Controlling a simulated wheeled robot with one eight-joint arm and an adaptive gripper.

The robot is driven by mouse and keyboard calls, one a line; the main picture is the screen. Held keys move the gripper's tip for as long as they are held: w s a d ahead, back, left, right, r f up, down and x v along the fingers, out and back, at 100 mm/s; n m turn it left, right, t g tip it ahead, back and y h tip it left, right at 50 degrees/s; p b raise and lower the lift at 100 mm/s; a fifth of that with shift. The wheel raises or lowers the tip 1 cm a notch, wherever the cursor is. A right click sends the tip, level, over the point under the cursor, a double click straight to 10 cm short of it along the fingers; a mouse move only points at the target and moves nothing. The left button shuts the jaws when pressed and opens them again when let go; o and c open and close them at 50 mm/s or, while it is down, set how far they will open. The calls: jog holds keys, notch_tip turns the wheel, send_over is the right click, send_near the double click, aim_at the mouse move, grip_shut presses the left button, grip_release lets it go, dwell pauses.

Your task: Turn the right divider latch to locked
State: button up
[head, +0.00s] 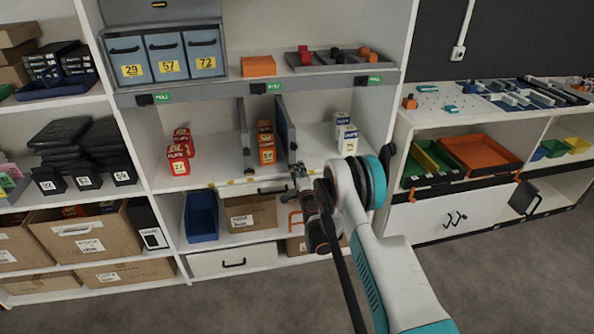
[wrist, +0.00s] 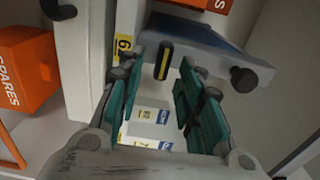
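The right divider (head: 285,125) stands upright on the middle shelf; it likely is the grey-blue panel (wrist: 205,45) in the wrist view. A black latch handle with a yellow stripe (wrist: 164,60) shows in the wrist view, beyond and between my fingertips. I cannot tell its locked or unlocked position. A round black knob (wrist: 244,80) sits on the panel's end. My gripper (head: 299,174) is at the shelf front, just below the right divider. In the wrist view its teal fingers (wrist: 155,75) are spread apart with nothing clasped between them; contact with the latch is unclear.
The left divider (head: 243,140) stands nearby. Red boxes (head: 179,155), orange boxes (head: 266,143) and white boxes (head: 345,133) stand on the same shelf. An orange SPARES container (wrist: 22,70) is left in the wrist view. The shelf edge (head: 220,183) runs beside my gripper.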

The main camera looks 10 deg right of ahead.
jog(key=s, duration=0.5)
jog(key=shift+s, duration=0.4)
jog(key=s+a+r+n+g+y, duration=0.1)
jog(key=s+a+r+n, duration=0.15)
jog(key=r, duration=0.65)
jog(key=s+a+r+n+g+y, duration=0.15)
jog(key=r+n, duration=0.25)
jog(key=r, duration=0.5)
jog(key=s+a+r+n+y, duration=0.2)
jog(key=a+r+n, duration=0.1)
jog(key=r, duration=0.6)
jog(key=s+a+r+n+g, duration=0.1)
jog(key=s+r+n+g, duration=0.45)
jog(key=s, duration=0.95)
jog(key=s+d+f+n+g+h, duration=0.1)
jog(key=s+d, duration=0.1)
jog(key=s, duration=0.8)
jog(key=s+d+f+n+g+h, duration=0.1)
jog(key=s+d+h, duration=0.1)
jog(key=s, duration=0.8)
jog(key=s+d+f+n+g+h, duration=0.1)
jog(key=s+d+f, duration=0.1)
jog(key=s, duration=0.9)
jog(key=shift+d, duration=0.45)
jog(key=shift+h, duration=0.25)
